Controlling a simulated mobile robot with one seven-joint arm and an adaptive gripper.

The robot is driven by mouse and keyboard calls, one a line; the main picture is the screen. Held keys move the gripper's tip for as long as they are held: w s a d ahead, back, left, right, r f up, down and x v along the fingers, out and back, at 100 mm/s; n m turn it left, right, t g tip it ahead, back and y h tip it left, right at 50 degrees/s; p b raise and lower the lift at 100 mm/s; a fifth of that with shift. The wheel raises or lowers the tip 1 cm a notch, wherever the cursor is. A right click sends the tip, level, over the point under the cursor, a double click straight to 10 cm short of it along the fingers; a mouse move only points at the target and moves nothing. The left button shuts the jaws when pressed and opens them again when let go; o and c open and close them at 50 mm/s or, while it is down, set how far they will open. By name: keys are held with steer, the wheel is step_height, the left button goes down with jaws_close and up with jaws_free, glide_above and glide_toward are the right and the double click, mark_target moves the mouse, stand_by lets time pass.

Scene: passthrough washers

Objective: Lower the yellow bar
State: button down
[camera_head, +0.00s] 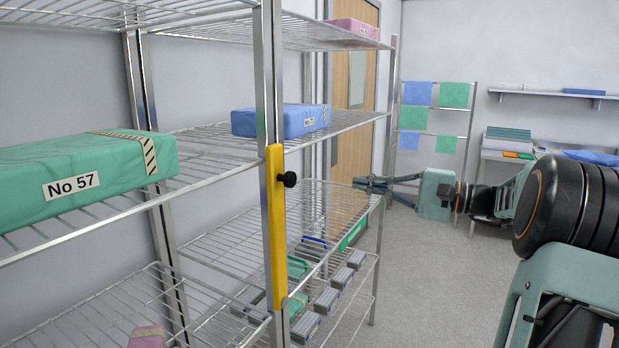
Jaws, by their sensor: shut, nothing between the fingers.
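The yellow bar (276,227) is upright against the front metal post of the wire shelving, left of the picture's middle. A black knob (289,179) sticks out from its upper right side.
A green pack marked No 57 (84,178) and a blue pack (281,120) lie on the middle shelf. Metal end post (382,190) stands near my gripper. A towel rack (436,118) is behind my arm. Floor (425,290) in front of the shelving is clear.

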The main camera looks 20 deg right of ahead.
steer(key=w+a+p, duration=0.2)
steer(key=w+a, duration=0.2)
steer(key=a, duration=0.7)
steer(key=shift+r+p, duration=0.35)
steer(key=shift+p, duration=0.05)
steer(key=shift+s, duration=0.1)
